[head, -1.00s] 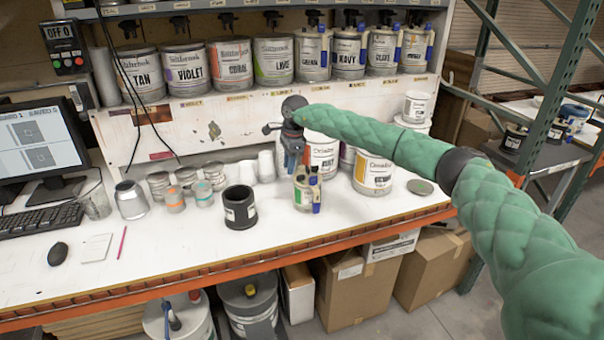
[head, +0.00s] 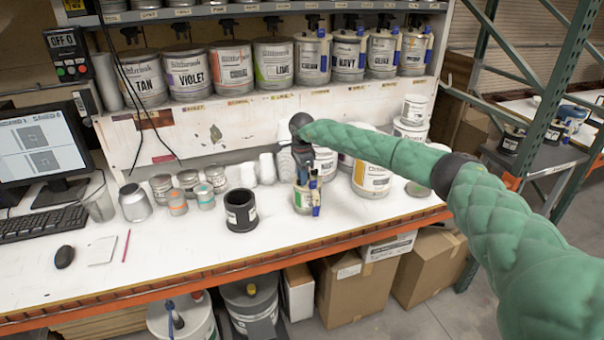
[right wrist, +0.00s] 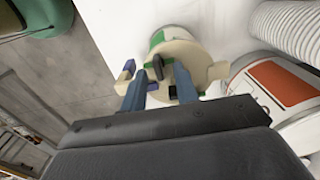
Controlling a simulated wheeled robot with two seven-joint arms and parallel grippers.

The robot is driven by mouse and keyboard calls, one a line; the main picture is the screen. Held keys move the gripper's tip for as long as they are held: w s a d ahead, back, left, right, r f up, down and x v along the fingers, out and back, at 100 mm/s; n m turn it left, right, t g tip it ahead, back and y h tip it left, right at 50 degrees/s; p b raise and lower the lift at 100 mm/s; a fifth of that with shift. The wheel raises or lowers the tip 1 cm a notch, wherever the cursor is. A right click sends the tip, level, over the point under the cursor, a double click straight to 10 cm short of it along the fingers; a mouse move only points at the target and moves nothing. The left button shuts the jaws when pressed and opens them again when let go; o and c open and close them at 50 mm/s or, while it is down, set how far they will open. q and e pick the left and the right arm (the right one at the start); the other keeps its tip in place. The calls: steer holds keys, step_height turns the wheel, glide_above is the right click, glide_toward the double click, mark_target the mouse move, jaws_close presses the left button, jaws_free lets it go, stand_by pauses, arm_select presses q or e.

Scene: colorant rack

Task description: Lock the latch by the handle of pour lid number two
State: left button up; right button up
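A small can (head: 304,200) with a green label and a cream pour lid (right wrist: 185,55) stands upright on the bench. It has a blue part on its side (head: 316,197), and blue-violet pieces (right wrist: 126,72) show at the lid's left in the right wrist view. My right gripper (head: 303,172) is right above the lid, pointing down. In the right wrist view its two blue fingers (right wrist: 160,72) are apart, with a dark upright piece of the lid (right wrist: 157,66) between or just beyond the tips; contact is unclear. No number is readable on the lid. My left gripper is out of view.
A black cup (head: 240,210) stands left of the can. A large white can (head: 371,178) stands close on its right. White cups (head: 268,168) are behind. Full cans line the shelf above, some with similar blue-clipped lids (head: 348,50). The bench front is clear.

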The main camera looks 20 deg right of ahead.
steer(key=shift+f, duration=0.4)
steer(key=shift+c, duration=0.2)
jaws_close()
steer(key=shift+b, duration=0.3)
steer(key=shift+m+b, duration=0.3)
steer(key=shift+b, duration=0.05)
